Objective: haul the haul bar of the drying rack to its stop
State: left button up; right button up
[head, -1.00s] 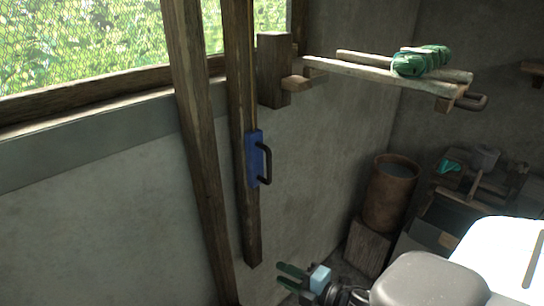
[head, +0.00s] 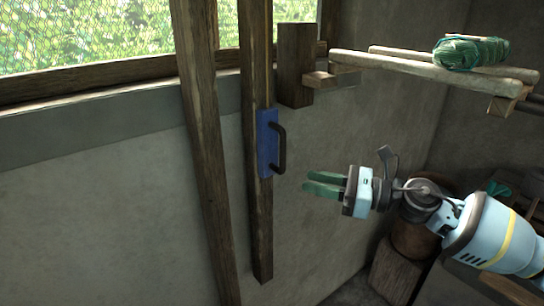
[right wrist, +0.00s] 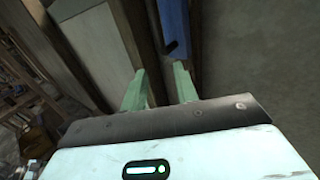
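The haul bar is a blue plate (head: 267,143) with a dark handle (head: 281,148), mounted on a wooden post (head: 260,220) against the wall. My right gripper (head: 308,183) is open and empty. It is to the right of the handle and a little lower, apart from it in the head view. In the right wrist view the two green fingers (right wrist: 158,88) are spread, with the blue plate (right wrist: 174,25) and dark handle end (right wrist: 172,48) beyond them. The drying rack (head: 420,62) is a pair of pale poles carrying a green yarn bundle (head: 470,53). My left gripper is not in view.
A second wooden beam (head: 205,150) leans left of the post. A wooden block (head: 296,65) is fixed at the rack's wall end. A brown barrel (head: 412,240) stands behind my right arm on a wooden box (head: 392,272). The wall right of the post is clear.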

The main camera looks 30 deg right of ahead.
aim_at(284, 173)
jog(key=p+x, duration=0.1)
jog(key=x, duration=0.2)
jog(key=p+x, duration=0.1)
jog(key=x, duration=0.2)
jog(key=shift+w+d, duration=0.1)
jog(key=shift+w, duration=0.3)
pick_arm(q)
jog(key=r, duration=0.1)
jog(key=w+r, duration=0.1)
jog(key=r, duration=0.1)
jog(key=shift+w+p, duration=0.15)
jog(key=shift+p, duration=0.25)
pick_arm(e)
jog(key=shift+w+a+f, duration=0.2)
jog(key=shift+w+a, duration=0.15)
jog(key=shift+a, duration=0.2)
jog(key=shift+o, duration=0.3)
